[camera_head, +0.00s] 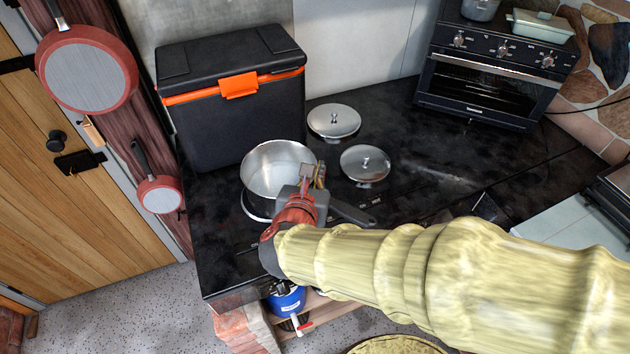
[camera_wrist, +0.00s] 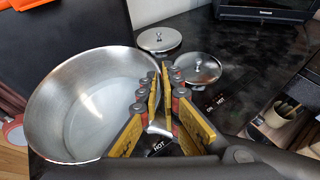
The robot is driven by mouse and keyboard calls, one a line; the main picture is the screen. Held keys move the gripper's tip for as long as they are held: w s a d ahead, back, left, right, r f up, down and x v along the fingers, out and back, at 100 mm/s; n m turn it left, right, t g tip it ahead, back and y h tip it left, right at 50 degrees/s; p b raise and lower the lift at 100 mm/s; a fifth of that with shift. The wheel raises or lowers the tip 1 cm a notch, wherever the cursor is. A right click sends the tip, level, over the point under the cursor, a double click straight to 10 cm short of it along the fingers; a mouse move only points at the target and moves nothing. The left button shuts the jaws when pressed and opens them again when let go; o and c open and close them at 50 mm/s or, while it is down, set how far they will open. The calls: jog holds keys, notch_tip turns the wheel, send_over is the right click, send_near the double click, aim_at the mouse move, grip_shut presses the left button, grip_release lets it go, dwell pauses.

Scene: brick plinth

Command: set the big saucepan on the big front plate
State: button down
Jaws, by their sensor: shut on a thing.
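The big saucepan (camera_head: 268,172) is a shiny, empty steel pot, upright at the counter's left part. It also fills the left of the wrist view (camera_wrist: 75,100). My gripper (camera_head: 312,182) is shut on the saucepan at its right side, where the handle joins; the fingers (camera_wrist: 160,105) hide the exact grip. A dark handle (camera_head: 352,213) sticks out to the right past my gripper. A pale ring arc (camera_head: 250,212) shows just below the pan's front left edge, probably the big front plate; the pan hides most of it. I cannot tell whether the pan touches it.
Two steel lids (camera_head: 334,121) (camera_head: 365,164) lie behind and right of the pan. A black cool box (camera_head: 230,110) with an orange latch stands close behind it. A small oven (camera_head: 490,85) is at the back right. The black counter (camera_head: 420,150) between is clear.

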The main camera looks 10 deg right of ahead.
aim_at(298, 178)
jog(key=w+a+f+b, duration=0.1)
jog(key=w+f, duration=0.1)
jog(key=w+a+f+b, duration=0.1)
jog(key=w+f, duration=0.1)
jog(key=w, duration=0.1)
jog(key=w+a+f+b, duration=0.1)
jog(key=w+f, duration=0.1)
jog(key=w, duration=0.1)
jog(key=shift+a+f, duration=0.25)
jog(key=shift+f, duration=0.15)
jog(key=shift+w+a+f+b, duration=0.15)
jog(key=shift+f+b, duration=0.4)
jog(key=shift+f, duration=0.4)
jog(key=shift+w+f+b, duration=0.15)
jog(key=shift+f+b, duration=0.4)
jog(key=shift+f, duration=0.5)
jog(key=c, duration=2.5)
grip_release()
jog(key=shift+f, duration=0.2)
jog(key=o, duration=0.5)
jog(key=shift+s+r, duration=0.15)
jog(key=shift+r, duration=0.1)
jog(key=p+v, duration=0.3)
jog(key=v, duration=0.8)
jog(key=shift+s+r, duration=0.1)
jog(key=shift+s, duration=0.3)
